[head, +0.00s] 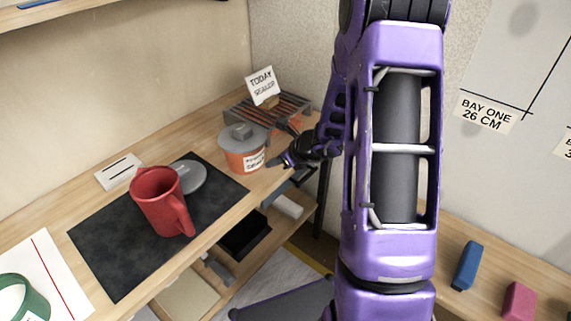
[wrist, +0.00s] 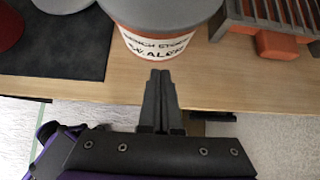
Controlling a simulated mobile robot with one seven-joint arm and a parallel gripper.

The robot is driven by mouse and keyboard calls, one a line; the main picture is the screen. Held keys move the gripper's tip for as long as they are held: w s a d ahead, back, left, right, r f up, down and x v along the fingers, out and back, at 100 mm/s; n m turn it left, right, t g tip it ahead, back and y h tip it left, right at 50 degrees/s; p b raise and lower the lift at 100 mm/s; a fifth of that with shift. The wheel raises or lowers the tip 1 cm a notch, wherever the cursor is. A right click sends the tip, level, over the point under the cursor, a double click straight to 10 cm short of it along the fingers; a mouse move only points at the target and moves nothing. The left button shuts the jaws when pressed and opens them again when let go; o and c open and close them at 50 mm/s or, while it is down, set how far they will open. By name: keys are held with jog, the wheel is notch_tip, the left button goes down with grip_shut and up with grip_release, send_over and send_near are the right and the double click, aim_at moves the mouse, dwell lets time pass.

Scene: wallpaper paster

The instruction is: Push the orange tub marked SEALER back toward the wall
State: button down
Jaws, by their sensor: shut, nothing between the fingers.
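The orange tub (head: 236,161) with a grey lid and a white label stands upright on the wooden bench, near its front edge. The label's lower word looks like SEALER; its upper line is hard to read. The tub also shows at the top of the wrist view (wrist: 150,45), its upper part cut off. My gripper (head: 271,163) is shut and empty, just in front of the tub on the bench's front side. In the wrist view the closed fingertips (wrist: 161,74) point at the label, with a small gap apparent; contact is not certain.
A slatted rack (head: 285,106) with orange parts stands behind and right of the tub, with a TODAY SEALER card (head: 262,84). A dark mat (head: 110,255) holds a red mug (head: 158,203) and grey disc (head: 190,177). A shelf (head: 205,297) lies below.

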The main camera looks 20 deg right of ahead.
jog(key=shift+w+a, duration=0.3)
jog(key=shift+w, duration=0.2)
jog(key=shift+w+a, duration=0.25)
jog(key=shift+w, duration=0.2)
jog(key=w+a, duration=0.2)
jog(key=w, duration=0.2)
jog(key=w+a+p, duration=0.1)
jog(key=w+a, duration=0.2)
jog(key=w, duration=0.2)
jog(key=w+a+p, duration=0.1)
jog(key=w+a, duration=0.1)
jog(key=w, duration=0.2)
jog(key=shift+w+a, duration=0.2)
jog(key=shift+a, duration=0.2)
jog(key=shift+s+d, duration=0.1)
jog(key=shift+d, duration=0.05)
